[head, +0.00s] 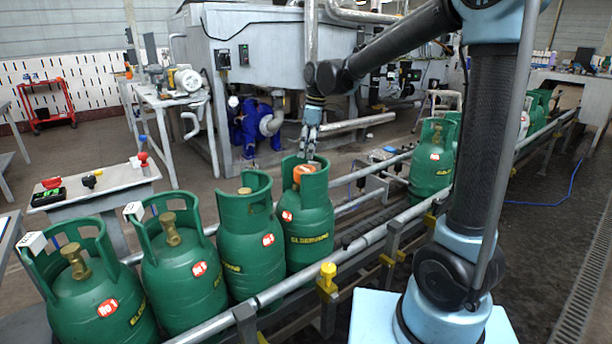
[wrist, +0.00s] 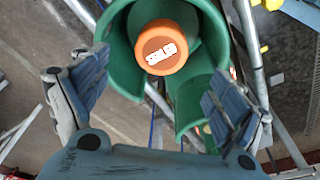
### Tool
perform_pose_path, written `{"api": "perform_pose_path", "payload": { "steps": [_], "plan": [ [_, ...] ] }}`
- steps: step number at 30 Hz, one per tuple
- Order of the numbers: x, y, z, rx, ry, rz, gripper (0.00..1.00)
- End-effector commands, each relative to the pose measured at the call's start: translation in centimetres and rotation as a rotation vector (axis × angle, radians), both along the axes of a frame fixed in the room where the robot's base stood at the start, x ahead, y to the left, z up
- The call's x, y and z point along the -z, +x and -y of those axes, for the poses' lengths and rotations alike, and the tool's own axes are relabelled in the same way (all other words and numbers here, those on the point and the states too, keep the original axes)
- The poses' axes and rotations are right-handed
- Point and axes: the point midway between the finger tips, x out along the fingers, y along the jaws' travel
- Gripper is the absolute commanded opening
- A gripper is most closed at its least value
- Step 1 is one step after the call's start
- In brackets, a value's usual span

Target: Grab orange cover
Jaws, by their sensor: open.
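The orange cover (head: 304,172) sits inside the collar of a green gas cylinder (head: 308,222) on the conveyor. In the wrist view the orange cover (wrist: 161,47) shows from above, round with a white label, inside the green collar (wrist: 124,55). My gripper (head: 311,132) points down just above that cylinder in the head view. In the wrist view my gripper (wrist: 155,95) is open, its two fingers apart on either side of the collar's lower part, with nothing between the pads touching the cover. The valve under the cover is hidden.
More green cylinders (head: 246,235) with bare brass valves stand to the left on the conveyor, and others (head: 433,160) stand farther along to the right. Metal rails (head: 375,236) run beside them. A small table (head: 97,186) is at the left.

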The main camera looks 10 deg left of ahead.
Motion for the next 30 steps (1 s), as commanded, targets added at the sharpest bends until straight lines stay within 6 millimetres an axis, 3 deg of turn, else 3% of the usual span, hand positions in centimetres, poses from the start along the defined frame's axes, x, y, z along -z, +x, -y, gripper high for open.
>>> {"api": "perform_pose_path", "payload": {
  "steps": [3, 13, 21, 30],
  "plan": [
    [1.8, 0.0, -0.3, -0.001, 0.0, 0.0, 0.89],
    [3.9, -0.1, -0.6, 0.0, 0.0, 0.0, 0.89],
    [7.4, -0.2, -1.0, 0.0, 0.0, 0.0, 0.89],
    [8.4, -0.2, -1.1, 0.001, 0.0, 0.0, 0.89]
  ]
}}
